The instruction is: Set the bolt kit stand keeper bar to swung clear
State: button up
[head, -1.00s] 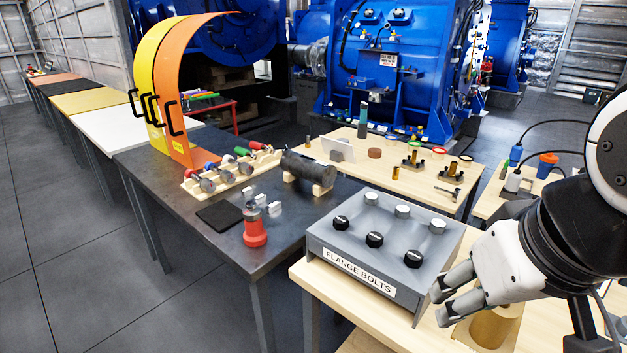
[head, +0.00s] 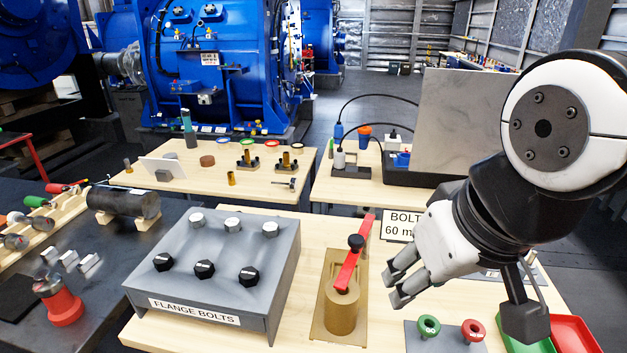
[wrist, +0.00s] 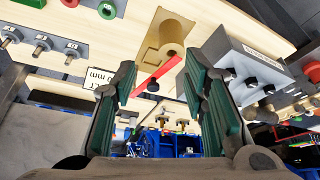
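The keeper bar (head: 364,232) is a red strip with a black knob (head: 356,242) on it. Its near end lies over the top of a brass-coloured cylinder (head: 341,312), and it extends toward the back of the table. The cylinder stands on a tan plate (head: 322,325). In the wrist view the red bar (wrist: 155,77) and the cylinder (wrist: 172,38) show beyond my fingers. My gripper (head: 393,287) is open and empty, just right of the cylinder in the head view and apart from the bar. In the wrist view its fingers (wrist: 160,68) are spread wide.
A grey FLANGE BOLTS box (head: 215,265) with black and silver bolt heads stands left of the stand. A sign reading BOLT, 60 m (head: 397,224) is partly hidden behind my arm. A grey plate with green and red rings (head: 425,340) and coloured trays (head: 575,335) lie at right.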

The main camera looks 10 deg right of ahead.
aim_at(357, 241)
jog(key=i+j, duration=0.1)
jog(key=j, duration=0.25)
jog(key=i+j+u, duration=0.15)
jog(key=j, duration=0.2)
jog(key=i+j, duration=0.1)
jog(key=j, duration=0.2)
jog(key=i+j+u, duration=0.1)
jog(key=j, duration=0.25)
